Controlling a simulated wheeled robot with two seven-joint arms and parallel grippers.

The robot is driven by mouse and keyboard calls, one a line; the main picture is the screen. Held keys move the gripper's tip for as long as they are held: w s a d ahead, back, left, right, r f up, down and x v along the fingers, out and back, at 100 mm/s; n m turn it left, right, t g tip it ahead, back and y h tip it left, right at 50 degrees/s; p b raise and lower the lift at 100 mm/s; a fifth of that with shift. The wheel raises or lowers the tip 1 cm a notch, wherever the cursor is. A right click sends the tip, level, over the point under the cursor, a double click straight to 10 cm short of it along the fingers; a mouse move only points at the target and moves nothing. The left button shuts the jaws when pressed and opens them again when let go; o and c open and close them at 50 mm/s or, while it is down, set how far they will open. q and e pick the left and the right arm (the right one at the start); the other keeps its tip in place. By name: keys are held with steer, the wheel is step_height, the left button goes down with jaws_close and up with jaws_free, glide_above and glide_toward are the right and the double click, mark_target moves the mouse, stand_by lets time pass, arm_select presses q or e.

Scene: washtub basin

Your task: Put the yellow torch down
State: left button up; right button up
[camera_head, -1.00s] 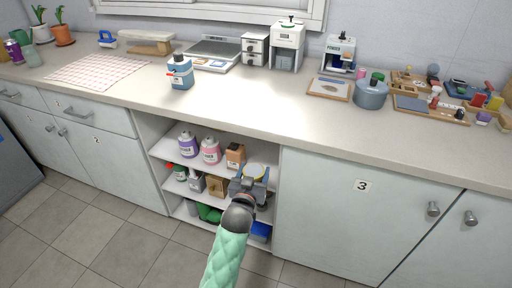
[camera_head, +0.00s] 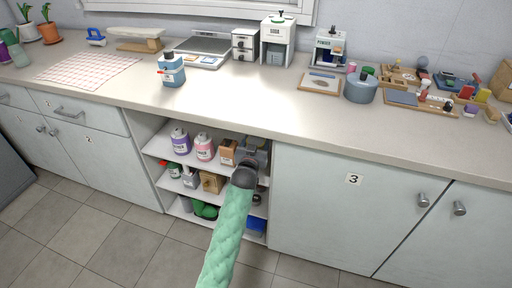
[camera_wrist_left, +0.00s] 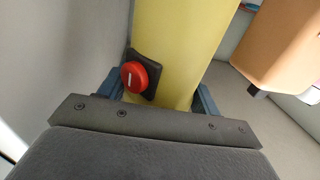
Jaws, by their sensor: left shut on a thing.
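The yellow torch (camera_wrist_left: 185,45) fills the middle of the left wrist view, with a red round switch on a dark plate facing the camera. My left gripper (camera_wrist_left: 165,95) is shut on it, with a blue finger on each side of its body. In the head view my left gripper (camera_head: 252,152) is inside the open shelf unit, at the right end of the upper shelf (camera_head: 160,147). The torch is hidden there behind the gripper. Whether its base touches the shelf cannot be told. My right gripper is not in view.
An orange-brown box (camera_head: 228,152) stands close left of the gripper, and it also shows in the left wrist view (camera_wrist_left: 280,45). Pink (camera_head: 204,147) and purple (camera_head: 180,142) bottles stand further left. The cabinet's side wall is close right. Lower shelves hold several items.

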arm_select(q)
step_height(320, 180, down, 2)
steer(key=shift+f, duration=0.2)
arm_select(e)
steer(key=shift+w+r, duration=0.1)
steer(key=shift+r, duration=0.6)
arm_select(q)
steer(key=o, duration=1.3)
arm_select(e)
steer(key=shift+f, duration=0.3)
arm_select(q)
steer(key=shift+s, duration=0.35)
steer(key=shift+b+v, duration=0.3)
steer(key=shift+v, duration=5.45)
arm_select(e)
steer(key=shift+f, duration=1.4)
